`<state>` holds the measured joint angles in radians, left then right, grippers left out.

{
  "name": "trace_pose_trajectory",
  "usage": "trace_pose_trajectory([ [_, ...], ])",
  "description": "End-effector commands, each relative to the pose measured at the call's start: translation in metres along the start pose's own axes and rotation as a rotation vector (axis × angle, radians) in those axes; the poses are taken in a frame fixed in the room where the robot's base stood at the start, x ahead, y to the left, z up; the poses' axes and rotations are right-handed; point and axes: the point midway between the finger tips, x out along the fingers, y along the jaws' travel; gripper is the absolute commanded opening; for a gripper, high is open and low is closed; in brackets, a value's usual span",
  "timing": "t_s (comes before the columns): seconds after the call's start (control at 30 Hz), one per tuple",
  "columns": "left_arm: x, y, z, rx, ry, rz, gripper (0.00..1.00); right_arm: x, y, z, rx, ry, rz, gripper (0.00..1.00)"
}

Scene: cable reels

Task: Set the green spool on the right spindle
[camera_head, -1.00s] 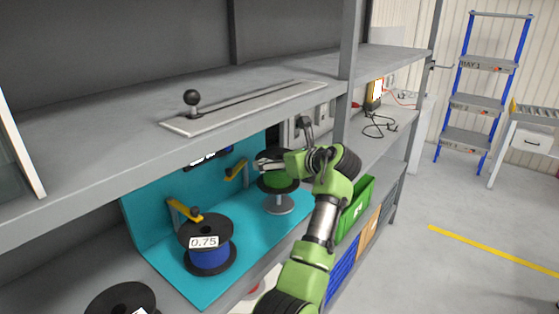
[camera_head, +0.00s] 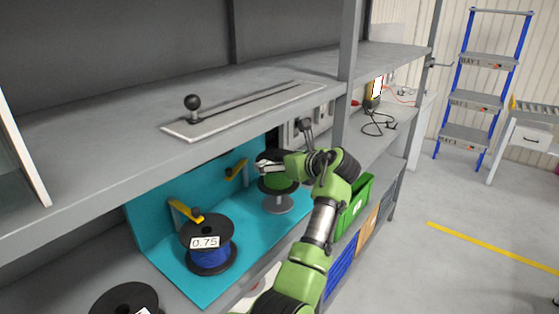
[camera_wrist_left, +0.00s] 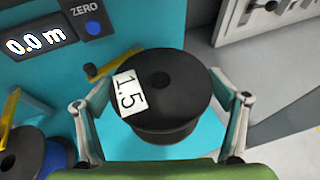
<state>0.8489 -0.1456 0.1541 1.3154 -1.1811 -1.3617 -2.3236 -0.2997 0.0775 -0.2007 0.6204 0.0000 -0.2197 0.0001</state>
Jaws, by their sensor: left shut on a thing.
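The green spool (camera_head: 279,183) has black flanges and hangs upright in my left gripper (camera_head: 263,165). In the left wrist view its black top flange (camera_wrist_left: 168,85) carries a white 1.5 label, with one finger on each side. Below it in the head view is the right spindle's round grey base (camera_head: 279,204), with a short stem visible between base and spool. The spool looks lined up over this spindle; whether the stem is inside its bore is hidden. My right gripper is not in view.
A blue spool (camera_head: 211,256) labelled 0.75 stands to the left on the teal station (camera_head: 240,244), beside a yellow arm (camera_head: 185,211). Another yellow arm (camera_head: 237,169) is behind. A shelf (camera_head: 110,126) lies above, and a post (camera_head: 346,100) and green bin (camera_head: 355,205) are at the right.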

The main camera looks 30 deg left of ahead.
Motion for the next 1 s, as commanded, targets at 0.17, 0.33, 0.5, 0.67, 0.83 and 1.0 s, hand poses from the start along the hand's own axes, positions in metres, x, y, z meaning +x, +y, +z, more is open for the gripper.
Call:
trace_pose_trajectory([
  [0.17, -0.001, 0.000, 0.003, -0.002, -0.005, -0.001, 0.46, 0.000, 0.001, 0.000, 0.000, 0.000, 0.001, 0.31],
  [0.33, 0.000, 0.000, 0.001, -0.001, -0.005, 0.000, 0.46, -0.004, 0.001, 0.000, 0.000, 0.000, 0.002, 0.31],
  [0.5, 0.002, 0.000, -0.004, 0.000, -0.005, -0.001, 0.46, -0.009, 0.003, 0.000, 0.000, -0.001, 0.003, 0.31],
  [0.67, 0.004, 0.000, -0.009, -0.001, -0.005, -0.001, 0.46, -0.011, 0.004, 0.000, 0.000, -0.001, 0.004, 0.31],
  [0.83, 0.004, 0.000, -0.009, -0.001, -0.005, -0.001, 0.46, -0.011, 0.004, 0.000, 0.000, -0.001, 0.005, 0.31],
  [1.0, 0.004, 0.000, -0.009, -0.002, -0.005, -0.001, 0.46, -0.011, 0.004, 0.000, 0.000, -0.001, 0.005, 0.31],
])
